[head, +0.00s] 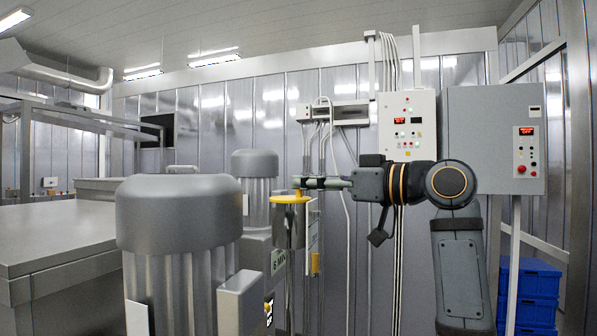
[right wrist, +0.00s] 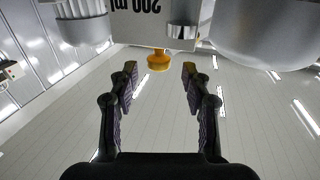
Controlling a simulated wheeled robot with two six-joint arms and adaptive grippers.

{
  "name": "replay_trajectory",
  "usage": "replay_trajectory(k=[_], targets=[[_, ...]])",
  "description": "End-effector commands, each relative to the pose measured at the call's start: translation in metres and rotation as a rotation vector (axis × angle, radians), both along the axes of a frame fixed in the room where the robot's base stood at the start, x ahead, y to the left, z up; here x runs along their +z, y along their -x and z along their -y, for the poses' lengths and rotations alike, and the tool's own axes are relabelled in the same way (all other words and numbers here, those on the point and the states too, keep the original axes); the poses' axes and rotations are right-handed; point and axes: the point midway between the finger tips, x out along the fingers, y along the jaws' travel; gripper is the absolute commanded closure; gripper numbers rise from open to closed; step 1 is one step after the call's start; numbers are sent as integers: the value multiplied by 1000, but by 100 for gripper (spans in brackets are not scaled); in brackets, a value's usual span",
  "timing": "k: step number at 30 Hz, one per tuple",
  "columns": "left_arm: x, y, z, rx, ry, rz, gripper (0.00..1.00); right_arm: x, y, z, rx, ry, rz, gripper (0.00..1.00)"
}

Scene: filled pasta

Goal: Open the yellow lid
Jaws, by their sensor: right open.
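The yellow lid (head: 290,199) is a round cap on top of a grey metal cylinder (head: 289,217) in the middle of the head view. My right gripper (head: 300,183) reaches in from the right, level, with its fingertips at the small yellow knob above the lid. In the right wrist view, which is upside down, the open fingers (right wrist: 160,66) stand on either side of a yellow knob-shaped piece (right wrist: 158,60), with a gap on both sides. I cannot tell whether the fingertips reach past it. My left gripper is not in view.
A large grey motor housing (head: 180,212) stands close at left front; a smaller one (head: 255,163) is behind. A steel counter (head: 55,240) fills the left. Control boxes (head: 408,125) hang on the back wall. Blue crates (head: 530,290) are stacked at right.

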Motion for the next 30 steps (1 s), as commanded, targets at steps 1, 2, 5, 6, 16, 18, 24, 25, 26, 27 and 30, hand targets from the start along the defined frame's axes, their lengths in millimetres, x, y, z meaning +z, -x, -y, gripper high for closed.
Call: replay_trajectory(k=[1,2,5,6,16,18,24,25,26,27,30], targets=[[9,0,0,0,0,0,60,4,-5,-9,3,-1,-4,52],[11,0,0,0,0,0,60,4,-7,-13,3,-1,-3,52],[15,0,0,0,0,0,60,2,-15,-23,2,-1,-3,52],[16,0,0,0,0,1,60,2,-16,-25,1,-1,-2,52],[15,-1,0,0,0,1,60,-1,-19,-29,-2,0,0,52],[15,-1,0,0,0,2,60,-1,-19,-29,-2,0,0,61],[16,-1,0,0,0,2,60,-1,-19,-28,-2,0,0,89],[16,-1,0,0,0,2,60,-1,-19,-28,-2,0,0,93],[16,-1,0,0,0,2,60,-1,-19,-28,-2,0,0,97],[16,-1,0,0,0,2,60,-1,-19,-28,-2,0,0,100],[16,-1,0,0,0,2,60,-1,-19,-28,-2,0,0,100]])
